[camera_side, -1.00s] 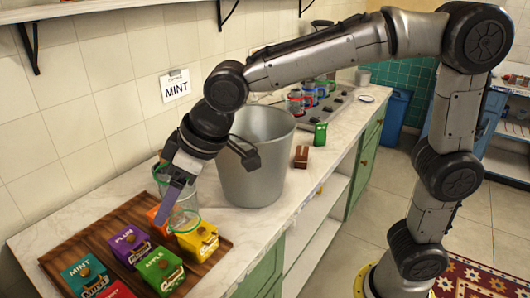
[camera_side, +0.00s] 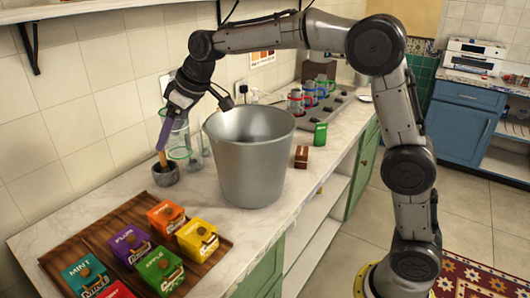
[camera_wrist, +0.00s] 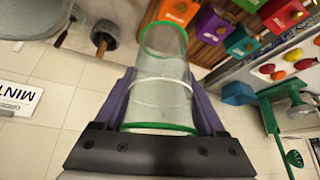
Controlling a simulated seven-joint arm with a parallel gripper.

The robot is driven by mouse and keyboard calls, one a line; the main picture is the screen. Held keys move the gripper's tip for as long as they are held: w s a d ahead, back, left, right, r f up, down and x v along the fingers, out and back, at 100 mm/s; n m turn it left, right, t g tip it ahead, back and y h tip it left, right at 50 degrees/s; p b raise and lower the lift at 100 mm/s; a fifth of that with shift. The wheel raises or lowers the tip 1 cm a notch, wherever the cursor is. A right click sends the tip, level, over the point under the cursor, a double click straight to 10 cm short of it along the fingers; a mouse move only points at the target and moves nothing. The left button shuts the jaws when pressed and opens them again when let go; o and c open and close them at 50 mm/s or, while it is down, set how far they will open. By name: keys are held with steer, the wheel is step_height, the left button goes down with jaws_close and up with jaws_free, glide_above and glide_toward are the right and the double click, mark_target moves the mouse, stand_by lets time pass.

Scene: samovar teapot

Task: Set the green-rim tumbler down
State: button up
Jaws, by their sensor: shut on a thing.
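The green-rim tumbler (camera_side: 179,138) is a clear glass, roughly upright in the side view. The wrist view shows the tumbler (camera_wrist: 160,75) with a green band at each end and a pale ring around its middle. My gripper (camera_side: 167,132) has its purple fingers on either side of it. In the wrist view my gripper (camera_wrist: 161,100) is shut on the tumbler near its closer end. The tumbler is by the wall, left of the metal bucket, and seems held above the counter; the exact gap below it is unclear.
A grey mortar with a pestle (camera_side: 165,175) stands close by the tumbler. The large metal bucket (camera_side: 250,170) is to the right. A wooden tray (camera_side: 95,237) with colored boxes lies in front. Bare marble counter (camera_side: 205,195) lies between the mortar and bucket.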

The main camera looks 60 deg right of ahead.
steer(key=w+d+r+m+h, duration=0.1)
steer(key=w+d+r+m, duration=0.2)
steer(key=d, duration=1.3)
steer(key=w+d+m+h, duration=0.2)
steer(key=w+d, duration=0.3)
steer(key=d, duration=1.1)
steer(key=s+d+f+m+h, duration=0.2)
steer(key=d+f+m, duration=0.3)
steer(key=d+f, duration=1)
steer(key=shift+a+f, duration=0.25)
steer(key=shift+f, duration=1.65)
steer(key=shift+a+f, duration=0.25)
steer(key=shift+f, duration=1.7)
steer(key=shift+a+f, duration=0.25)
steer(key=shift+f, duration=1.65)
steer(key=shift+f, duration=0.1)
